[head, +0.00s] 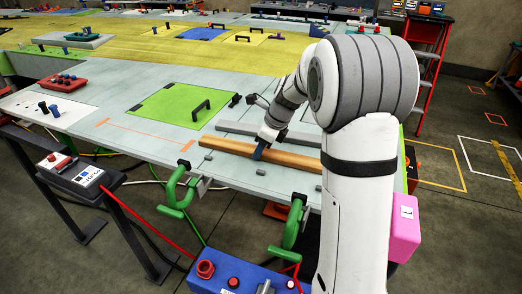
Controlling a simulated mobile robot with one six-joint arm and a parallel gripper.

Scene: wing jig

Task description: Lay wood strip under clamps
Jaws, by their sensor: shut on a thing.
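The wood strip (230,147) is a long tan bar lying level along the right part of the grey wing panel, near its front edge. My gripper (257,154) comes down from the right and is shut on the strip near its middle. The fingertips are small, and my arm hides the strip's right end. Two green clamps, one at the left (178,192) and one at the right (293,224), sit at the panel's front edge. The strip is behind them. I cannot tell whether it touches the panel.
A grey bar (238,130) lies just behind the strip. Orange marks (187,146) edge a bare stretch of panel at the left. A blue control box (232,277) stands in front.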

